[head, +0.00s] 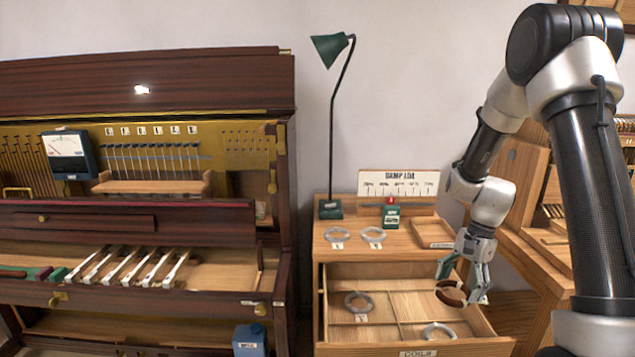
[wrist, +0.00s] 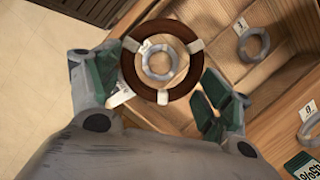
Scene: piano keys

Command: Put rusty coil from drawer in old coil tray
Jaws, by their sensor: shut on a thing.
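A rusty brown coil (head: 451,299) with pale clips is held by my gripper (head: 463,284) over the right part of the open drawer (head: 395,325). In the wrist view the coil (wrist: 128,70) sits between the green-padded fingers of my gripper (wrist: 165,75), and a small white tag hangs at its left. Through its centre a grey coil (wrist: 146,62) shows below. A shallow empty wooden tray (head: 433,233) lies on the cabinet top, behind and left of my gripper. I cannot read a label on it.
Two grey coils lie in the drawer, one at left (head: 350,303) and one at front right (head: 427,331). Two more grey coils (head: 336,241) rest on the cabinet top. A green lamp (head: 330,209) and a small green box (head: 391,216) stand behind. A piano (head: 200,230) is at left.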

